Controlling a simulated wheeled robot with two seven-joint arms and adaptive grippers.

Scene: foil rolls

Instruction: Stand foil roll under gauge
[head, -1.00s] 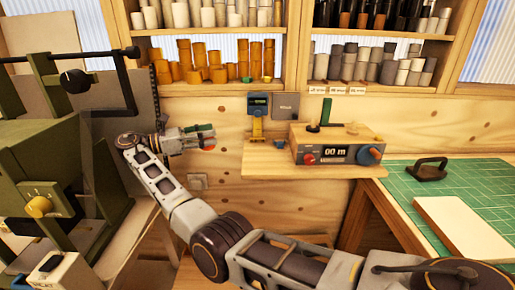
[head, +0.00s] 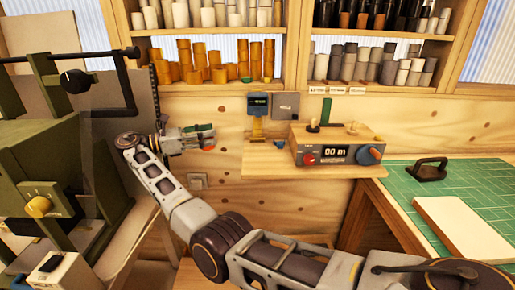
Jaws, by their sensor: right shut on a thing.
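My right gripper (head: 203,137) is at the end of the arm that reaches in from the lower right, in front of the plywood wall, left of the gauge. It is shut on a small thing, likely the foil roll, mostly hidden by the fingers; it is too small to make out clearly. The gauge (head: 258,107) has a dark head with a small display on a yellow stand and stands on the left part of the wooden ledge (head: 262,168). The gripper is apart from the gauge. My left gripper is out of view.
A metal box reading "00 m" (head: 336,152) stands on the ledge, right of the gauge. Shelves above hold several orange and grey rolls (head: 347,66). A green machine (head: 45,170) stands at left. A green mat (head: 480,185) covers the right bench.

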